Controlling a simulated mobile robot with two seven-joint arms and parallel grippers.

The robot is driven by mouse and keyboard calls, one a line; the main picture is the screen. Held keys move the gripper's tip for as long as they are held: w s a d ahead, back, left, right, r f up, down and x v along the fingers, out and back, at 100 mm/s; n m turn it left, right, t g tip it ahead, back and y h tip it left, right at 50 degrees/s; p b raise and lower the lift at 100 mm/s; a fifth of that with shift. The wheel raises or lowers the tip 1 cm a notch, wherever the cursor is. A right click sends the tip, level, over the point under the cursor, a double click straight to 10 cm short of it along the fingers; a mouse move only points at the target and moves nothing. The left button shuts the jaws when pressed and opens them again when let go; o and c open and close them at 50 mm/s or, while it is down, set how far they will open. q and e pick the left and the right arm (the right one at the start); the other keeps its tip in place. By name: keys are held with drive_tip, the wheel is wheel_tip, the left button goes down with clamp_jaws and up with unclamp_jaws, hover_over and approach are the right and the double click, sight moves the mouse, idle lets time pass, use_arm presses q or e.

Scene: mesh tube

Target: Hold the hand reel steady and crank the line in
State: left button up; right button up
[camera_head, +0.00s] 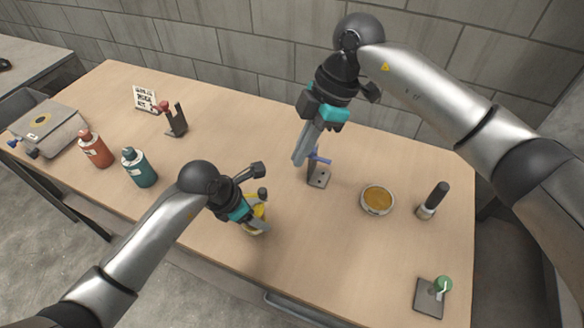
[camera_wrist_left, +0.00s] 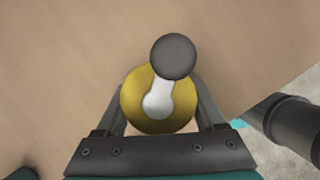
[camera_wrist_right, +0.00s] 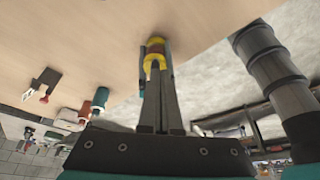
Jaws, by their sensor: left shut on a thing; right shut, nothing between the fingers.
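The hand reel (camera_head: 261,212) is yellow and stands near the table's front edge. My left gripper (camera_head: 256,222) is shut around its body. In the left wrist view the reel (camera_wrist_left: 135,97) shows its round yellow face, with a white crank arm (camera_wrist_left: 158,98) ending in a dark round knob (camera_wrist_left: 173,57) towards the top. My right gripper (camera_head: 299,161) is shut and empty, fingers pointing down, above the table behind and to the right of the reel. In the right wrist view its fingertips (camera_wrist_right: 155,65) overlap the reel (camera_wrist_right: 155,43) in the picture, apart from it. The line cannot be made out.
A blue-levered grey stand (camera_head: 318,178) is just beside my right fingertips. A round dish (camera_head: 378,199), a black-handled cylinder (camera_head: 434,199) and a green-knobbed plate (camera_head: 430,297) are to the right. Teal (camera_head: 140,168) and red (camera_head: 95,149) bottles stand left. The table front between is clear.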

sight(264, 190)
drive_tip(key=shift+o, duration=1.4)
drive_tip(key=shift+d+r, duration=0.1)
drive_tip(key=shift+r, duration=0.3)
drive_tip(key=shift+o, duration=0.8)
drive_tip(key=shift+n, duration=0.6)
drive_tip(key=o, duration=0.4)
drive_tip(key=n, duration=0.4)
drive_tip(key=shift+a+r, duration=0.1)
drive_tip(key=shift+a, duration=0.1)
drive_tip(key=a+f+n, duration=0.2)
drive_tip(key=f+n, duration=0.1)
drive_tip(key=n, duration=0.7)
drive_tip(key=s+a+f+n, duration=0.1)
drive_tip(key=a+f+n, duration=0.1)
drive_tip(key=n, duration=0.8)
drive_tip(key=s+a+f+n, duration=0.1)
drive_tip(key=f+n, duration=0.4)
drive_tip(key=n, duration=0.5)
drive_tip(key=shift+a, duration=0.85)
